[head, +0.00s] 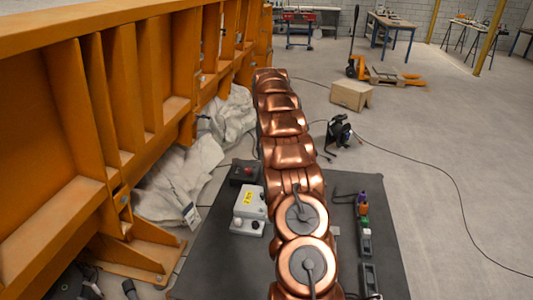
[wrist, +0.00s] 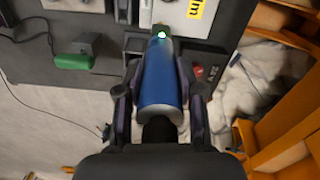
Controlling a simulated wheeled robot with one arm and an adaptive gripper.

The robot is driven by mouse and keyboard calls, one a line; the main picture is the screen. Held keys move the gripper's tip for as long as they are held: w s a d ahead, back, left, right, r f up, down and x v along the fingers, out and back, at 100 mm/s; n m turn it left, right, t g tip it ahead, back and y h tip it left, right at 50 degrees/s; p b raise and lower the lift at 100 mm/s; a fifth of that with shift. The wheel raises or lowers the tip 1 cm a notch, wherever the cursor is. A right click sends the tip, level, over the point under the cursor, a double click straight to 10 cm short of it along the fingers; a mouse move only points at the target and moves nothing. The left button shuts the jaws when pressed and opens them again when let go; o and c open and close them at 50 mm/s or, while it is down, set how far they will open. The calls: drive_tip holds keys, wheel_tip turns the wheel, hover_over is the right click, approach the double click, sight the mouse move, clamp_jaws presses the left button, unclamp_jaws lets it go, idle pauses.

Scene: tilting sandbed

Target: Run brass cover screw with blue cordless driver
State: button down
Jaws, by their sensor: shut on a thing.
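My gripper (wrist: 158,82) is shut on the blue cordless driver (wrist: 160,88), one finger on each side of its blue body. A small bright white-green light shows at the driver's far end. That end points toward a light grey box with a yellow label (wrist: 195,9) at the top of the wrist view; I cannot tell whether they touch. The box also shows in the head view (head: 248,204), left of my copper arm. I cannot make out the brass cover screw. My gripper and the driver do not show in the head view.
A dark box with a red button (head: 244,172) stands behind the grey box on a dark mat (head: 205,270). Small coloured items (head: 363,208) lie right of my arm. An orange steel frame (head: 95,110) and pale cloth sacks (head: 180,175) bound the left. Floor at right is mostly free.

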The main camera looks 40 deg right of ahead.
drive_tip(key=shift+f+b, duration=0.4)
drive_tip(key=shift+f, duration=0.3)
idle(1.5)
drive_tip(key=shift+r+p, duration=1.25)
drive_tip(key=shift+r, duration=1.8)
drive_tip(key=shift+a, duration=0.1)
